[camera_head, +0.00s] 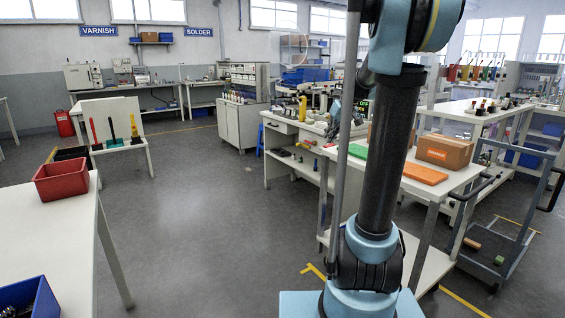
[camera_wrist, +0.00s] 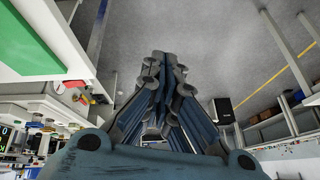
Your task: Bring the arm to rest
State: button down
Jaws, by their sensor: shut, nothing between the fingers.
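My gripper (camera_wrist: 165,62) shows in the wrist view with its fingers together at the tips. It is shut and holds nothing. Behind the fingers I see bare grey floor.
In the head view a white table at the left bears a red bin (camera_head: 62,181) and a blue bin (camera_head: 28,298). A table at the right bears an orange board (camera_head: 425,173) and a cardboard box (camera_head: 444,151). A cart (camera_head: 500,240) stands at far right. Open floor (camera_head: 210,230) lies between.

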jog(key=s+f+m+h, duration=0.1)
jog(key=s+f, duration=0.5)
jog(key=s, duration=0.6)
jog(key=s+f+m+g+h, duration=0.1)
jog(key=s+f, duration=0.6)
jog(key=s, duration=0.5)
jog(key=s+f+m+g+h, duration=0.1)
jog(key=s+f, duration=0.5)
jog(key=s, duration=0.6)
jog(key=shift+s+f+m+h, duration=0.3)
jog(key=shift+s+f+m, duration=0.05)
jog(key=shift+f+m, duration=0.05)
